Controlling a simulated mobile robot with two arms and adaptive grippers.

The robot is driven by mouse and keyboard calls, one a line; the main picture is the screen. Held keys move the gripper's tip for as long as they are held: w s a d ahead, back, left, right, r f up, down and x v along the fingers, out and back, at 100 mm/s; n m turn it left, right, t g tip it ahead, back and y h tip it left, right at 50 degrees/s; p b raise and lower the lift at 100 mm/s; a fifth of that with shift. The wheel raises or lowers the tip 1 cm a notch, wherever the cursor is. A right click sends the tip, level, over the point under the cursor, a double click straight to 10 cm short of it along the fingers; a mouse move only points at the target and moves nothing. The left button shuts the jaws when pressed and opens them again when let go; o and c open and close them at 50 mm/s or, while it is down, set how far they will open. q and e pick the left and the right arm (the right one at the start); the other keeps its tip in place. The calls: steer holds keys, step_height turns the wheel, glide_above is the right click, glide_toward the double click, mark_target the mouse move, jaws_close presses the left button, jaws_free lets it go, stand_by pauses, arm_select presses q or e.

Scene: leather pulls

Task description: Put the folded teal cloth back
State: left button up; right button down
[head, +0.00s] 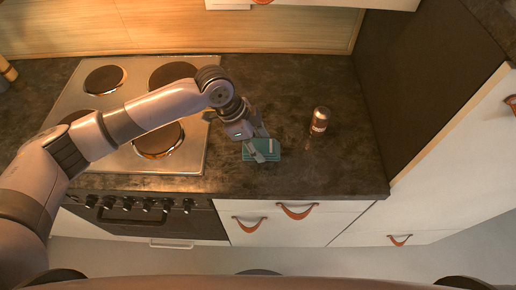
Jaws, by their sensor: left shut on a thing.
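The folded teal cloth (274,155) is at the front part of the dark countertop, right of the stove. My left gripper (263,150) reaches in from the left over the stove and is shut on the cloth, its pale fingers lying across it. The fingers hide part of the cloth. I cannot tell whether the cloth rests on the counter or is held just above it. My right gripper is not in view.
A small metallic brown can (320,120) stands on the countertop (345,165) right of the cloth. A stove (190,145) with several round plates is on the left. A dark tall panel (415,75) bounds the right. White drawers with leather pulls (297,211) are below the front edge.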

arm_select(q)
step_height(320, 180, down, 4)
steer(key=shift+r, duration=0.2)
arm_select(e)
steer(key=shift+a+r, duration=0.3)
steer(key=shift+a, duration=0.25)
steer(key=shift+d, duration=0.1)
arm_select(q)
steer(key=o, duration=1)
steer(key=shift+o, duration=0.2)
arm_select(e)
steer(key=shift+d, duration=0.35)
arm_select(q)
steer(key=b+v, duration=0.2)
steer(key=v, duration=1)
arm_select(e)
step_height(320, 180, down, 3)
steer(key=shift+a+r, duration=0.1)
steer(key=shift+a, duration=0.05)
